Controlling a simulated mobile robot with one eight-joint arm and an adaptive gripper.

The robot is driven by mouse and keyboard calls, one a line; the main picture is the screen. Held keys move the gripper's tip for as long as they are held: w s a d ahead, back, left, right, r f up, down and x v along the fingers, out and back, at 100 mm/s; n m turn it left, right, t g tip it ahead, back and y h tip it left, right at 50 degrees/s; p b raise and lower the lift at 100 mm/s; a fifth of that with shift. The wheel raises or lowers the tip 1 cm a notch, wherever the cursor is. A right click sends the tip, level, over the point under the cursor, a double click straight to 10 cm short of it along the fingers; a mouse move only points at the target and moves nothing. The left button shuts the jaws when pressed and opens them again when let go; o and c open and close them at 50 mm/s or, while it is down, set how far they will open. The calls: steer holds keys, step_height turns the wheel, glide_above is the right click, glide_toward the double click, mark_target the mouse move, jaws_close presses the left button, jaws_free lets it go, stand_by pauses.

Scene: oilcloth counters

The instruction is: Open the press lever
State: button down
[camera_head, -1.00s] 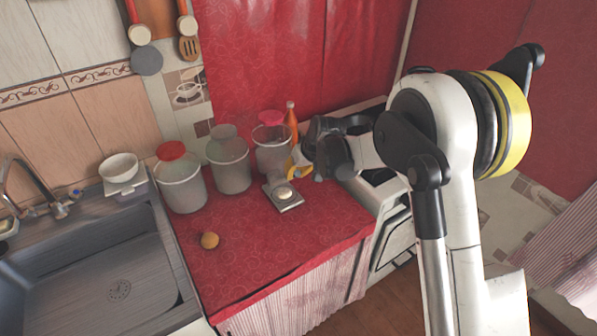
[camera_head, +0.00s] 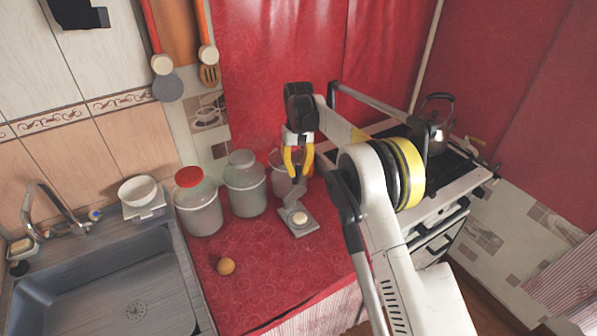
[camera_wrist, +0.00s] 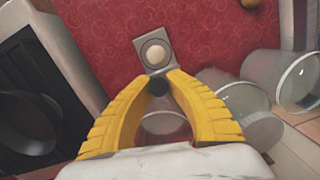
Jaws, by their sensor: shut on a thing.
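The press (camera_head: 303,231) is a small grey metal device on the red counter, with a pale round piece on its plate. It also shows in the wrist view (camera_wrist: 143,62), just beyond my fingertips. My gripper (camera_head: 297,181) points down above the back of the press. Its yellow fingers close together in the wrist view (camera_wrist: 159,82) around a small dark round end, seemingly of the press lever (camera_wrist: 158,88). The lever is mostly hidden by the fingers, so its exact angle cannot be told.
An orange ball (camera_head: 226,266) lies at the front left. The stove with a kettle (camera_head: 436,115) is at right. The sink (camera_head: 110,300) is at left.

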steer(key=shift+a, duration=0.1)
stand_by(0.3)
steer(key=c, duration=1.3)
jaws_free()
steer(key=shift+a+f, duration=0.1)
steer(key=shift+o, duration=0.2)
step_height(320, 180, up, 12)
steer(key=w, duration=0.1)
steer(key=shift+w, duration=0.15)
